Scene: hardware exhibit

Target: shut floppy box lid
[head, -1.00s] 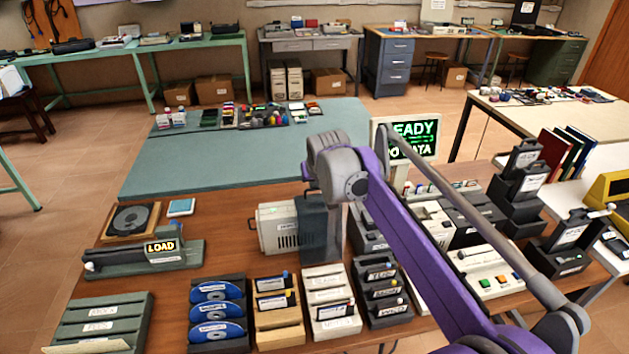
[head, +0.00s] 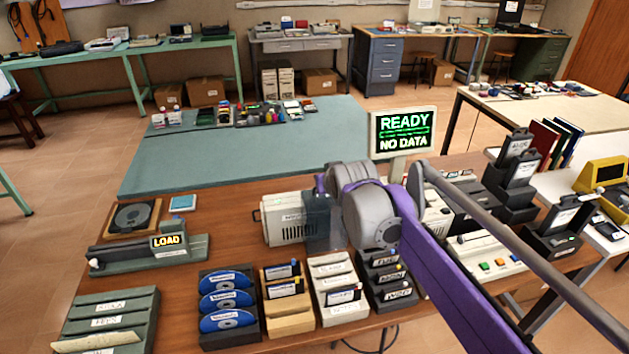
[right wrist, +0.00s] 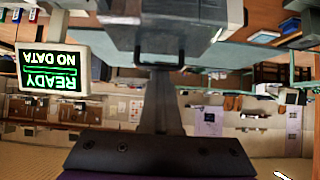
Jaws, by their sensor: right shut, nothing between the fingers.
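The floppy box (head: 283,222) is a cream vented case on the brown table in the middle of the head view. Its smoky see-through lid (head: 321,218) stands open at the box's right side, partly hidden by my right arm. The upside-down right wrist view shows the dark lid (right wrist: 158,25) close beyond my right gripper (right wrist: 160,62). The gripper is shut and empty, its tips near the lid; I cannot tell if they touch. In the head view my right arm's joints hide its fingers. My left gripper is not in view.
A READY / NO DATA screen (head: 404,133) stands behind the right arm. Disk racks (head: 228,305) line the table front. A LOAD unit (head: 150,251) sits at left, and black trays (head: 515,185) stand at right. The teal mat (head: 250,155) has bare space behind the box.

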